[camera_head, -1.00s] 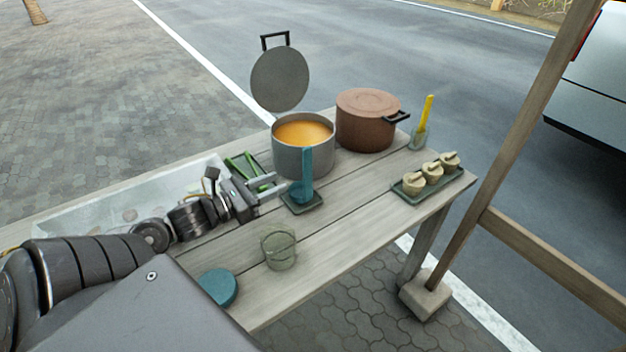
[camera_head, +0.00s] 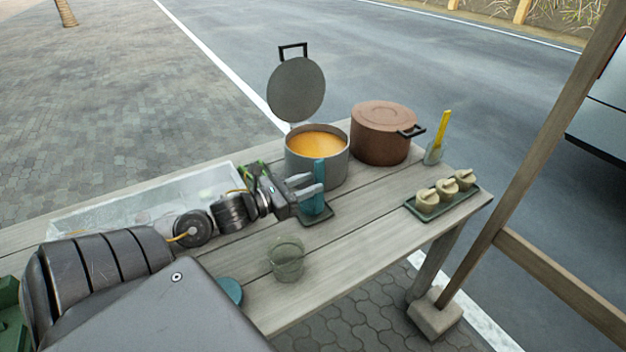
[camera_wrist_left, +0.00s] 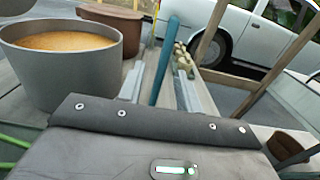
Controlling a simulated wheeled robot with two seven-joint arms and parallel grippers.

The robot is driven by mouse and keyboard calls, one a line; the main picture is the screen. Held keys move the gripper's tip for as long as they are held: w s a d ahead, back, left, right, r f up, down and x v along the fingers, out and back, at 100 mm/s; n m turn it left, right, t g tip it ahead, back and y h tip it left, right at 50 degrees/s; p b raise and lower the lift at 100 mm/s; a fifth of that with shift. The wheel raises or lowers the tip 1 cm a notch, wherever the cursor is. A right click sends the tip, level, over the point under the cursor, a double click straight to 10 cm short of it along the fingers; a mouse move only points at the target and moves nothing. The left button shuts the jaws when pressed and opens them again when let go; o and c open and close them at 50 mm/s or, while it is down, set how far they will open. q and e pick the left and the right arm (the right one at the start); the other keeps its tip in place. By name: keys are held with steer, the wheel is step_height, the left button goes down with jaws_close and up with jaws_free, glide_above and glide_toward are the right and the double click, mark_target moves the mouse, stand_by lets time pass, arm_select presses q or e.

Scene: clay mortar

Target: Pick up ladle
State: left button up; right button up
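The blue ladle (camera_head: 319,172) stands upright on a small dark green tray (camera_head: 326,217), in front of the grey pot. My left gripper (camera_head: 312,188) has reached it from the left, with its fingers at the handle. In the left wrist view the ladle's handle (camera_wrist_left: 165,62) rises between the two open fingers (camera_wrist_left: 160,88), with gaps visible on both sides. The fingers and tray area partly hide the ladle's lower part. My right gripper is not in view.
A grey pot (camera_head: 303,163) of orange soup, its lid (camera_head: 296,92) raised above it, stands just behind the ladle. A brown lidded pot (camera_head: 380,137) is to the right. A clear glass (camera_head: 286,262) stands in front.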

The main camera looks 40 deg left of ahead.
mark_target(324, 177)
arm_select(q)
steer(key=shift+w+d+r, duration=0.15)
steer(key=shift+w+r, duration=0.05)
steer(key=shift+w, duration=0.3)
steer(key=shift+p+x, duration=0.75)
steer(key=shift+x, duration=1.35)
jaws_close()
